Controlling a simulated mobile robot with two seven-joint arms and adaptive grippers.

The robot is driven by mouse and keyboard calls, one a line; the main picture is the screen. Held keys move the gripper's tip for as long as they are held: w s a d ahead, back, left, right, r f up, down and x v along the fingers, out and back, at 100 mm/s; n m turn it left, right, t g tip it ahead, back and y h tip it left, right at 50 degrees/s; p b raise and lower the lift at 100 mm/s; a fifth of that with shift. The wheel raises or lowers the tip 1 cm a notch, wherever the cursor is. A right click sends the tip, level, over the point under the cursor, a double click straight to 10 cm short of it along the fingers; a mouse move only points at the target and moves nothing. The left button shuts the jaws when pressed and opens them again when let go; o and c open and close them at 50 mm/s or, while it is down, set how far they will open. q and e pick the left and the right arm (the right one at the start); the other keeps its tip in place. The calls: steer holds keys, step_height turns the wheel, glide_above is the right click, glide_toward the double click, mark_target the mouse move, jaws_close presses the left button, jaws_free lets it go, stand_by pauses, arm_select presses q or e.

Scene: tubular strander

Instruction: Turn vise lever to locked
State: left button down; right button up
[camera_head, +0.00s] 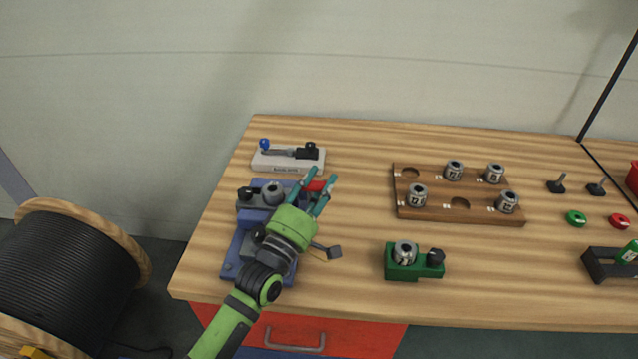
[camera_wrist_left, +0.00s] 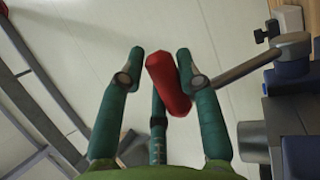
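The blue-grey vise (camera_head: 246,250) sits at the table's left end, partly hidden behind my left arm. Its lever ends in a red handle (camera_head: 317,185), which points to the right in the head view. My left gripper (camera_head: 320,177) is open over the handle. In the left wrist view, the red handle (camera_wrist_left: 168,85) shows between the spread fingers (camera_wrist_left: 160,55), nearer the right-hand finger. A thin metal rod (camera_wrist_left: 228,72) runs from the handle towards the vise. I cannot tell whether any finger touches the handle. My right gripper is not in view.
A white fixture (camera_head: 288,162) with a blue knob stands behind the vise. A wooden block (camera_head: 437,203) with several metal collets lies to the right, and a green holder (camera_head: 402,267) is near the front edge. A black cable spool (camera_head: 70,270) stands left of the table.

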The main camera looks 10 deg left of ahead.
arm_select(q)
steer(key=s+f, duration=0.1)
steer(key=f, duration=0.1)
steer(key=s+f+b, duration=0.1)
steer(key=s, duration=0.1)
steer(key=shift+s+f, duration=0.2)
steer(key=shift+f, duration=0.2)
steer(key=c, duration=0.8)
jaws_free()
steer(key=shift+w+r, duration=0.1)
steer(key=shift+c, duration=0.2)
steer(key=v, duration=1.2)
steer(key=shift+r, duration=0.1)
